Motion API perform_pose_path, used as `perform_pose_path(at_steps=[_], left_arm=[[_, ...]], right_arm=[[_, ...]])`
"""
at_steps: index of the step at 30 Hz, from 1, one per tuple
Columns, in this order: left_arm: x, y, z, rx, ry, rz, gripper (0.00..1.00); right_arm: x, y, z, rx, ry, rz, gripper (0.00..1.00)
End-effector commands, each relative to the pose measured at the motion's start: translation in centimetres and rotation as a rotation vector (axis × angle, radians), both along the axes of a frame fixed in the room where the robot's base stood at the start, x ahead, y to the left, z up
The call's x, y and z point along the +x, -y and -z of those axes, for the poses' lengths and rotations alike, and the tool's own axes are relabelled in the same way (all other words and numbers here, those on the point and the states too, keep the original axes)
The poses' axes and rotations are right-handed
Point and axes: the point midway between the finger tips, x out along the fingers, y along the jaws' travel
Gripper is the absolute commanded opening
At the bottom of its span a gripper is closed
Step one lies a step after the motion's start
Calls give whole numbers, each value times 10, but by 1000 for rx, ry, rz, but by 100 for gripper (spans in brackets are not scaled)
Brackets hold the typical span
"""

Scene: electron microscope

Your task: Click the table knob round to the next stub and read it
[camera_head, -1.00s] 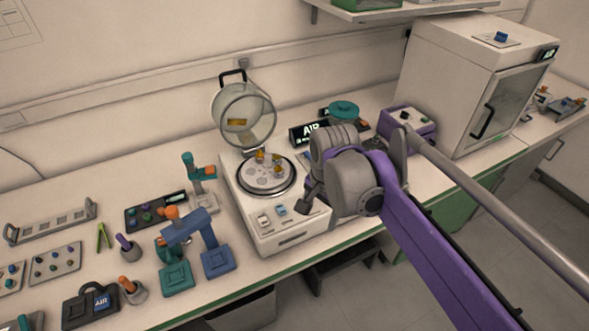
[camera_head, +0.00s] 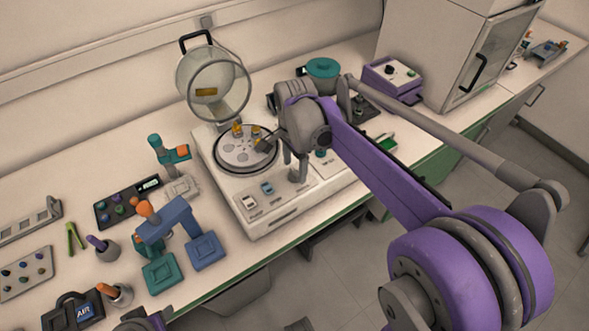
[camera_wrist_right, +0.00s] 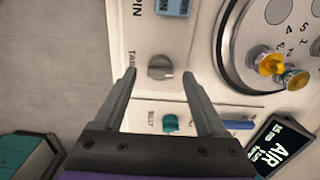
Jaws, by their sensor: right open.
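The table knob (camera_wrist_right: 160,67) is a grey round knob with a ridge, on the white front panel beside partly visible "TAB" lettering in the right wrist view. My right gripper (camera_wrist_right: 158,83) is open, with one finger on each side of the knob and a gap to both. In the head view the right gripper (camera_head: 281,160) hangs over the panel and hides the knob. The round stub stage (camera_head: 246,150) carries a few yellow-topped stubs at its back; the wrist view shows two stubs (camera_wrist_right: 278,67) and printed numbers on the stage.
A teal knob (camera_wrist_right: 170,122) sits close to the grey one. The glass chamber lid (camera_head: 213,85) stands open behind the stage. A small display (camera_wrist_right: 280,145) reads AIR. Blue and teal tools (camera_head: 180,235) stand left of the instrument.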

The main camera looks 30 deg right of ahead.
Motion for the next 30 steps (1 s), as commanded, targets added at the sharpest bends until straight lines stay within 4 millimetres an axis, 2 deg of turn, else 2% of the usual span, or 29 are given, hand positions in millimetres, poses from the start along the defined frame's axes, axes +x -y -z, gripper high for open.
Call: perform_pose_path(at_steps=[4,14,26,27,30], left_arm=[[0,0,2,0,-1,0,50],[0,0,2,0,-1,0,50],[0,0,2,0,-1,0,50],[0,0,2,0,-1,0,50],[0,0,2,0,-1,0,50]], right_arm=[[0,0,14,0,0,0,74],[0,0,17,0,0,-1,74],[0,0,17,0,0,0,4],[0,0,17,0,0,0,0],[0,0,17,0,1,-1,0]])
